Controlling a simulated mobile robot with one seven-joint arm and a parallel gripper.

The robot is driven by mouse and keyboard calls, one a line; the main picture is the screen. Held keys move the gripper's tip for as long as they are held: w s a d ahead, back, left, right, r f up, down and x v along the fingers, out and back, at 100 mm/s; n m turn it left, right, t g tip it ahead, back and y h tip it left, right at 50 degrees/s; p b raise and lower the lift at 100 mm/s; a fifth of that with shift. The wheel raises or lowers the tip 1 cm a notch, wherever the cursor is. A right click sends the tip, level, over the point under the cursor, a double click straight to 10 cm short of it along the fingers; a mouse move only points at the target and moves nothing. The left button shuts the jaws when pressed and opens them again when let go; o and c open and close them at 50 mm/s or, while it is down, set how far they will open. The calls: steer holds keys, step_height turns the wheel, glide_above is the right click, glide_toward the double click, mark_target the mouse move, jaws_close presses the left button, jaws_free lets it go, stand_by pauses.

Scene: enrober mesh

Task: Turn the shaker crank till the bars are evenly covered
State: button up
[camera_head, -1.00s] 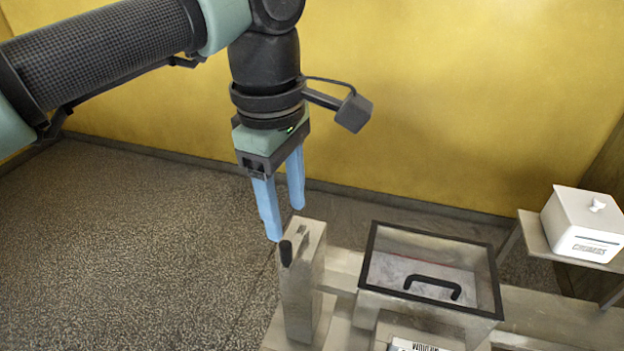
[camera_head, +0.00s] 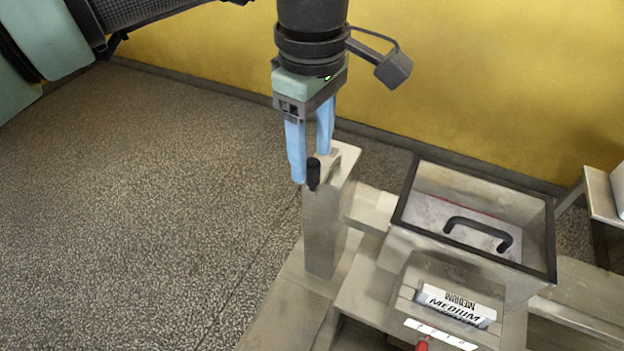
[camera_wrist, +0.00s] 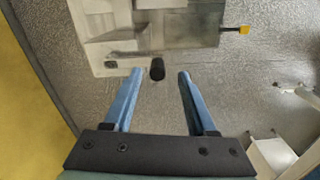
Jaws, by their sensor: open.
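The crank's black upright grip (camera_head: 313,174) stands beside the top of a grey post (camera_head: 325,225), left of the shaker box. My gripper (camera_head: 311,167) points down with its two blue fingers apart and empty. In the wrist view the black grip (camera_wrist: 157,69) lies between the lines of the fingers, close to their tips; contact cannot be told. The shaker box (camera_head: 400,208) has a black-framed clear lid with a black handle (camera_head: 478,233). Pale material with a reddish edge shows through the lid. I cannot make out any bars.
A "MEDIUM" sign (camera_head: 455,306) stands in front of the box, with a white marked strip (camera_head: 441,334) and a red knob (camera_head: 421,346) nearby. A side shelf (camera_head: 604,205) is at the right. The floor (camera_head: 150,230) left of the machine is clear.

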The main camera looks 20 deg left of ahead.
mark_target(313, 162)
steer(key=f, duration=0.1)
steer(key=f+b, duration=0.1)
steer(key=f, duration=0.1)
steer(key=shift+w+f, duration=0.2)
steer(key=shift+w, duration=0.05)
steer(key=shift+s+r, duration=0.1)
jaws_close()
stand_by(1.1)
